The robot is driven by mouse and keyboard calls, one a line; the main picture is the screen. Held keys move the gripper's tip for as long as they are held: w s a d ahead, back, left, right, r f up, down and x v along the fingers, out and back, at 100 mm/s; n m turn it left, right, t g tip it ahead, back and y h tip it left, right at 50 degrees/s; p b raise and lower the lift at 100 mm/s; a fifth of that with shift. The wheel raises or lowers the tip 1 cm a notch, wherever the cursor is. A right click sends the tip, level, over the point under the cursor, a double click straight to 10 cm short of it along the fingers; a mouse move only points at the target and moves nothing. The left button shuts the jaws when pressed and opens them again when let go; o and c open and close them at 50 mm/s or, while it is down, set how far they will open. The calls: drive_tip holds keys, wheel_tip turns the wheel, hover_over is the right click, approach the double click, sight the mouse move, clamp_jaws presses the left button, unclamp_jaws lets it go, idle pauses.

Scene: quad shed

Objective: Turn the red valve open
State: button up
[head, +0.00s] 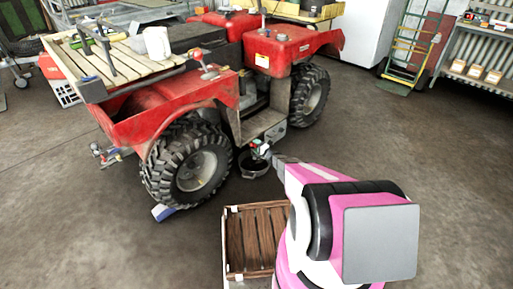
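A red quad bike (175,103) stands in the middle of the head view. A small red-and-green part (257,147) shows low beside its footwell, above a dark round pan (255,164). It may be the red valve, but it is too small to be sure. My gripper (271,155) is at the far end of my pink arm, right beside this part. I cannot tell whether it touches it or whether its fingers are open.
A brown slatted crate (229,245) stands on the floor just left of my arm. A blue-and-white block (163,212) lies by the near wheel. The right floor is clear.

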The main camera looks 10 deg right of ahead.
drive_tip(key=v, duration=1)
drive_tip(key=shift+s+d, duration=0.3)
drive_tip(key=s+a+r+n+g, duration=0.4)
drive_tip(key=s+a+r+g, duration=0.1)
drive_tip(key=s+r, duration=0.35)
drive_tip(key=s+a+r+n+g, duration=0.45)
drive_tip(key=s+a+r, duration=0.2)
drive_tip(key=r, duration=0.25)
drive_tip(key=s+d+r+n+g+h, duration=0.1)
drive_tip(key=s+d+r+h, duration=0.3)
drive_tip(key=s+r, duration=0.4)
drive_tip(key=s+d+r+g+h, duration=0.3)
drive_tip(key=s+r+h, duration=0.4)
drive_tip(key=s, duration=0.7)
wheel_tip(320, 180, up, 2)
drive_tip(key=shift+d+r+n+g, duration=0.2)
drive_tip(key=shift+d+n+g, duration=0.15)
drive_tip(key=shift+d, duration=0.15)
